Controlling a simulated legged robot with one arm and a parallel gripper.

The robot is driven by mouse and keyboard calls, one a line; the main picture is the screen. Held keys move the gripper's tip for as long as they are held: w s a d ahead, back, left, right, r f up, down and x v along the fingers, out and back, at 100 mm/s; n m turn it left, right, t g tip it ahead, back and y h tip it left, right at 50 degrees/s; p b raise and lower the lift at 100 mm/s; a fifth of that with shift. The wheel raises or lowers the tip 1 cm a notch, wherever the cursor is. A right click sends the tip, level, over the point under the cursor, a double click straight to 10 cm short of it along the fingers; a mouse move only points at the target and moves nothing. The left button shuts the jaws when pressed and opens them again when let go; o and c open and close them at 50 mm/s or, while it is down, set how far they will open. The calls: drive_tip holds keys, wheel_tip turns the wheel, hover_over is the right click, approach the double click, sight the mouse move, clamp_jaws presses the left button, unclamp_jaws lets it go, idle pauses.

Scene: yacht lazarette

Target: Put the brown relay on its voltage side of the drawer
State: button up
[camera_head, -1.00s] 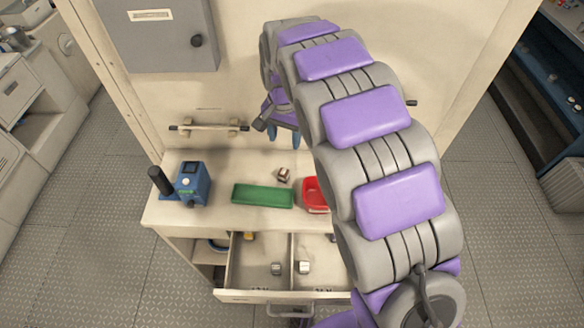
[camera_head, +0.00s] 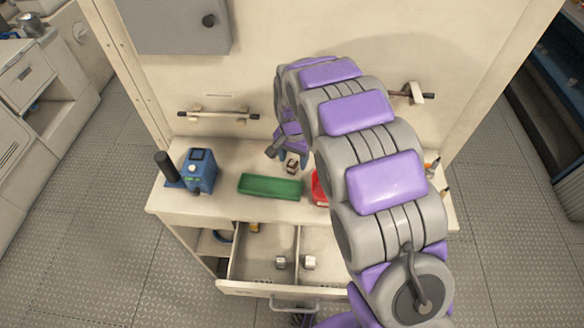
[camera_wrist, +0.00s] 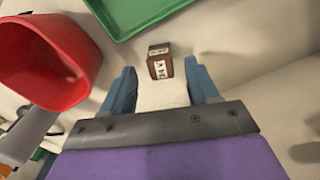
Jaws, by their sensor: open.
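The brown relay (camera_wrist: 159,62) lies on the worktop, with a pale printed label facing the wrist camera. It also shows in the head view (camera_head: 292,163), close beside my gripper (camera_head: 285,150). In the wrist view my gripper (camera_wrist: 162,92) is open, its two blue fingers apart, and the relay sits just beyond the fingertips, roughly centred between them. The open drawer (camera_head: 297,255) is below the worktop, split by a divider into left and right compartments. Small pale-topped pieces lie in both compartments. Any voltage marking on the drawer front is too small to read.
A green tray (camera_head: 270,187) lies left of the relay in the head view. A red bin (camera_wrist: 45,60) stands close to my gripper. A blue device (camera_head: 199,170) with a black cylinder stands at the worktop's left. A rail (camera_head: 218,115) is on the back wall.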

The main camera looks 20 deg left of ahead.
sight(292, 163)
drive_tip(key=f, duration=0.3)
drive_tip(key=shift+a+f+b, duration=0.2)
drive_tip(key=shift+f+b, duration=0.1)
drive_tip(key=shift+b, duration=0.1)
drive_tip(key=shift+c, duration=0.3)
clamp_jaws()
drive_tip(key=shift+r, duration=0.15)
